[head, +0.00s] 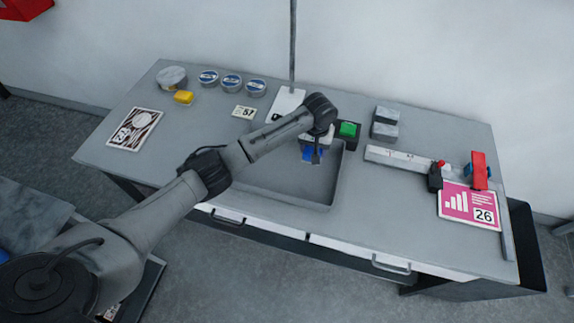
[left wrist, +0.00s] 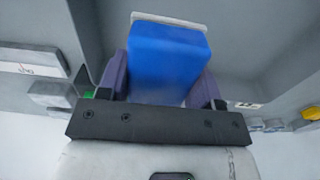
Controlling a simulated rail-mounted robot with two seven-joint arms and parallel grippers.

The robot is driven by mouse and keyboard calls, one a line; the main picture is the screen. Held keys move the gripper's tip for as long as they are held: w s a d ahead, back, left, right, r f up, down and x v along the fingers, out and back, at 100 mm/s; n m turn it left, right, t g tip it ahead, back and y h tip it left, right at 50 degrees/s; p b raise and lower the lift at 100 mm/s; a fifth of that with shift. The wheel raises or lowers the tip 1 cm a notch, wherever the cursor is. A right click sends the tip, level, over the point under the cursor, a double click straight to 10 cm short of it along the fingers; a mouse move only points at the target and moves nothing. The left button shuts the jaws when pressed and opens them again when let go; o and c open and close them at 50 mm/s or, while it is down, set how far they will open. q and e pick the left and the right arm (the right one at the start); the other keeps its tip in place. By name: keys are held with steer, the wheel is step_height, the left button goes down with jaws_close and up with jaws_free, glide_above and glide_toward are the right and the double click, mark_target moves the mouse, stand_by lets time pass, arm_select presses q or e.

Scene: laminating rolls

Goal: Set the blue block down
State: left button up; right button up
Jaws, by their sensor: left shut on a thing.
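The blue block (head: 307,154) is held in my left gripper (head: 315,157), over the back right part of the grey tray (head: 335,187) on the table. In the left wrist view the blue block (left wrist: 168,60) sits between the two purple fingers of my left gripper (left wrist: 165,85), which is shut on it. A pale strip shows at the block's far end. My arm hides part of the tray's back side. I cannot tell whether the block touches the tray floor. My right gripper is not in view.
A green button box (head: 348,130) stands just behind the tray. Grey blocks (head: 384,123), a white strip (head: 405,158), a red-handled tool (head: 479,170) and a pink card (head: 468,205) lie to the right. Several tins (head: 231,82) and a yellow block (head: 183,97) are at back left.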

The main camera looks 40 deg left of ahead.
arm_select(q)
glide_above(287, 168)
step_height(287, 168, down, 5)
steer(key=shift+a+r+b, duration=0.1)
steer(key=shift+b, duration=0.2)
steer(key=shift+f+b, duration=0.55)
steer(key=shift+f, duration=1.6)
steer(key=o, duration=0.8)
steer(key=shift+f, duration=0.1)
steer(key=shift+o, duration=0.2)
